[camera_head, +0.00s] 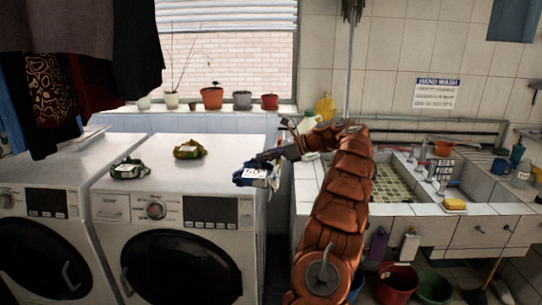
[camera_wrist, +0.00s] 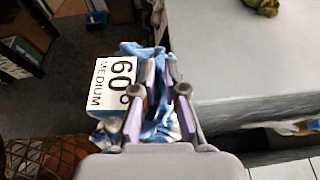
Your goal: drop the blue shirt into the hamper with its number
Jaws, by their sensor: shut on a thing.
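The blue-and-white shirt (camera_head: 258,176) hangs crumpled from my gripper (camera_head: 266,158), just at the right edge of the right washing machine. In the wrist view my gripper (camera_wrist: 160,88) is shut on the shirt (camera_wrist: 163,120), with the cloth pinched between the fingers. A white tag (camera_wrist: 114,84) on it reads "60°" and "MEDIUM". The shirt is held beyond the machine's edge, with dark floor below. No hamper with a readable number shows. A brown woven basket (camera_wrist: 62,157) is partly seen at the lower left of the wrist view; I cannot tell whether it is a hamper.
A green-white bundle (camera_head: 128,168) and a yellow-green bundle (camera_head: 189,149) lie on the right washing machine (camera_head: 220,150). The tiled sink (camera_head: 400,190) stands to the right, with a red bucket (camera_head: 397,283) and a green bucket (camera_head: 434,288) below. Dark clothes (camera_head: 95,40) hang at upper left.

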